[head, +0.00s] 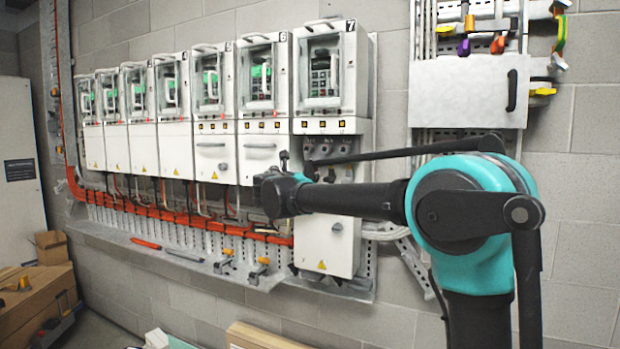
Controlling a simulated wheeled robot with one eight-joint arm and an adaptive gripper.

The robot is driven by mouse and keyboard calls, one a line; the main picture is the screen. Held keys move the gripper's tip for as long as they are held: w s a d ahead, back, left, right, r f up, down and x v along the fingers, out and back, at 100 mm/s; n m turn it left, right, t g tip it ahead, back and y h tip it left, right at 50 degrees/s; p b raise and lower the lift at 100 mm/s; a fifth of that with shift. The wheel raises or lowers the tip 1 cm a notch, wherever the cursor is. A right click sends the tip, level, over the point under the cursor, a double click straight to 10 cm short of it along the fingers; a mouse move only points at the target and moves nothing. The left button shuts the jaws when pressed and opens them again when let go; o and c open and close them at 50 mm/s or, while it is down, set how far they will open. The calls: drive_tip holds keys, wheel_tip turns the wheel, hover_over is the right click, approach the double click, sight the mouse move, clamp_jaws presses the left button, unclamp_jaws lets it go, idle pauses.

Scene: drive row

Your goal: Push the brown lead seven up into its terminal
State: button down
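Drive seven (328,70), a white unit marked 7, is the nearest of the row on the wall. Below its window is an open terminal section (345,150) with small labels and dark round fittings, partly behind my arm. My gripper (275,192) is at the left edge of this section, at the end of my black arm. Its fingers point away and are hidden by my wrist, so I cannot tell whether they are open or shut or hold anything. I cannot make out the brown lead seven; the area around my wrist hides part of the terminals.
Other drives, such as drive six (262,75), run off to the left. An orange cable bundle (175,215) lies along the trunking below. A white cover (325,240) with a knob is under my arm. A grey panel (465,90) hangs at right. Cardboard boxes (40,305) stand lower left.

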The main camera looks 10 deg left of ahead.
drive_tip(key=shift+r, duration=0.1)
wheel_tip(320, 180, up, 2)
drive_tip(key=shift+r, duration=0.15)
drive_tip(key=c, duration=1.4)
unclamp_jaws()
drive_tip(key=v, duration=1.2)
